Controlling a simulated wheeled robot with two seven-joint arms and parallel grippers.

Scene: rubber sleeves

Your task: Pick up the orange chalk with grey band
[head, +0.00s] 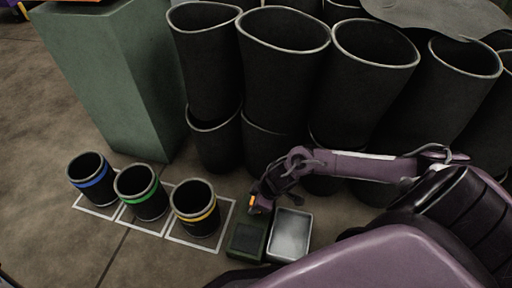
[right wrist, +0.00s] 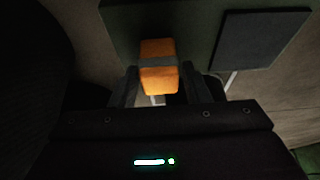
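The orange chalk with a grey band (right wrist: 158,80) sits between the two fingers of my right gripper (right wrist: 160,88) in the right wrist view. The fingers lie close against both its sides and look shut on it. In the head view the chalk is a small orange spot (head: 251,202) beside the tip of my right gripper (head: 258,203), at the back edge of a dark green tray (head: 233,250). Its lower end cannot be made out. My left gripper is not in view.
A light metal tray (head: 308,237) stands right of the green one. Three black cups with blue (head: 95,181), green (head: 146,193) and yellow (head: 197,216) bands stand on white-outlined squares to the left. Large black bins (head: 285,65) and a green block (head: 115,80) stand behind.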

